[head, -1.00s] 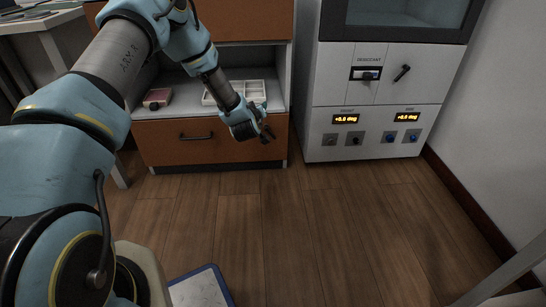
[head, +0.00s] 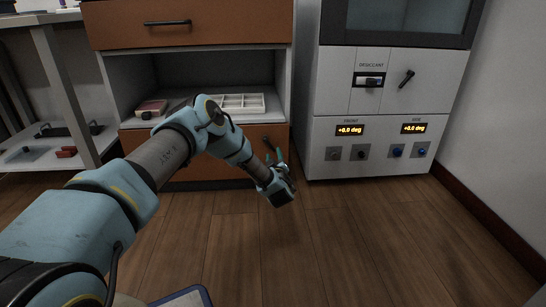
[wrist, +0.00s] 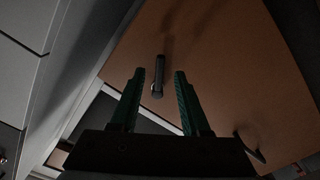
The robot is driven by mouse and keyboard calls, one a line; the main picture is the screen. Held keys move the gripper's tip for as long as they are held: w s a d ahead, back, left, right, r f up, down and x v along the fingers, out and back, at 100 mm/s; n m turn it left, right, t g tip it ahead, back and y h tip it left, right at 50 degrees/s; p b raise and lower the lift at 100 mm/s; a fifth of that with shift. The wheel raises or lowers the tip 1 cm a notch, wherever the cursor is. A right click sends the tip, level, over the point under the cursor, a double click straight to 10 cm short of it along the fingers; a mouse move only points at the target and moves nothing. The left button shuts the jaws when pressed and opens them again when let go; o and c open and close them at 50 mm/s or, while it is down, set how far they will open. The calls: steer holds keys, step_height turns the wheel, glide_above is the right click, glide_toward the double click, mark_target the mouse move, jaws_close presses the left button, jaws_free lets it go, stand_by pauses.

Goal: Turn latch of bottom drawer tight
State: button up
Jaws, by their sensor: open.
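The bottom drawer (head: 225,141) is an orange-brown front under the open shelf; my arm covers part of it in the head view. Its latch (wrist: 159,76) is a small dark lever near the drawer's edge in the wrist view. The latch also shows as a dark bar (head: 267,144) just above my fingers in the head view. My gripper (head: 275,156) is open and empty, in front of the drawer's right end. In the wrist view the latch appears between the two green fingertips; I cannot tell the remaining distance or any contact. The drawer's dark handle (wrist: 249,147) shows lower right.
The white cabinet (head: 385,100) with displays and knobs stands close to the right of the drawer. The shelf above holds a white divided tray (head: 240,102) and a reddish box (head: 151,107). A table (head: 58,95) stands left. The wooden floor (head: 330,240) ahead is clear.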

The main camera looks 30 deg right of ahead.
mark_target(273, 149)
steer(key=shift+b+x, duration=0.75)
steer(key=shift+x, duration=1.35)
steer(key=shift+c, duration=0.2)
jaws_close()
